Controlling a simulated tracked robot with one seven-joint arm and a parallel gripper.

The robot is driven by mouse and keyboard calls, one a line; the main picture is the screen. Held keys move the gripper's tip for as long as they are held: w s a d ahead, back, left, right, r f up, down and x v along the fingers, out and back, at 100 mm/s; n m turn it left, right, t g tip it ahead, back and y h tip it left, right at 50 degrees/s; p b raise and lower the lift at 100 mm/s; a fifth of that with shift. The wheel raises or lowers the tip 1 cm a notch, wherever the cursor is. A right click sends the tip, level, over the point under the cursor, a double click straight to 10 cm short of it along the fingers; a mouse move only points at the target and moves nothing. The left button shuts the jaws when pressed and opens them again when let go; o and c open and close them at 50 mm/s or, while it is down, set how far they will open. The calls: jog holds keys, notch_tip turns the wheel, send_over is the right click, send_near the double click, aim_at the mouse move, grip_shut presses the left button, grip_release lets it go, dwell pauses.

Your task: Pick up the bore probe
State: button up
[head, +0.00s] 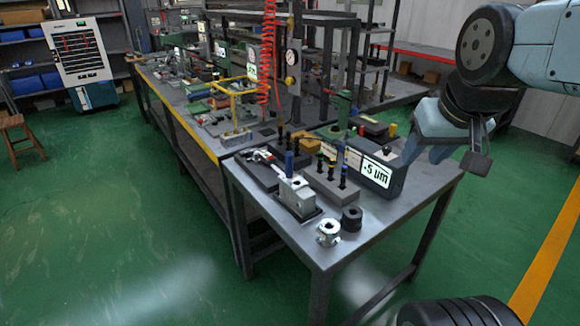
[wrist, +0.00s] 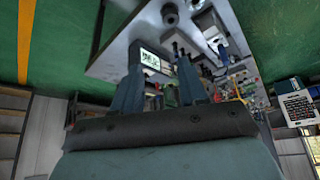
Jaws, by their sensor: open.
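Several slim black probes with coloured tops (head: 343,178) stand upright in a grey block (head: 322,187) on the near bench. I cannot tell for sure which is the bore probe. A readout box (head: 375,172) showing "-5 µm" stands right of the block. My gripper (head: 424,156) is open and empty, above the bench's right side, right of the readout box and apart from the probes. In the wrist view, the open fingers (wrist: 158,62) point toward the bench, with the lit readout (wrist: 149,60) showing between them.
A metal valve block (head: 297,196) stands left of the probe block. A silver ring part (head: 328,233) and a black ring part (head: 351,219) sit near the front corner. A red coiled hose (head: 267,50) hangs behind. Green floor (head: 120,240) is clear at left.

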jog(key=shift+o, duration=1.3)
jog(key=shift+w, duration=0.1)
jog(key=shift+w+f+n, duration=0.25)
jog(key=shift+f+n, duration=0.1)
jog(key=shift+n, duration=0.05)
jog(key=w+f+n+g+h, duration=0.2)
jog(key=w+f+n+h, duration=0.35)
jog(key=w+n, duration=0.25)
jog(key=n+t, duration=0.9)
jog(key=n, duration=1.4)
send_near(291, 164)
jog(key=shift+y, duration=0.35)
jog(key=x, duration=1.3)
jog(key=shift+w+a+f, duration=0.2)
jog(key=shift+f, duration=0.05)
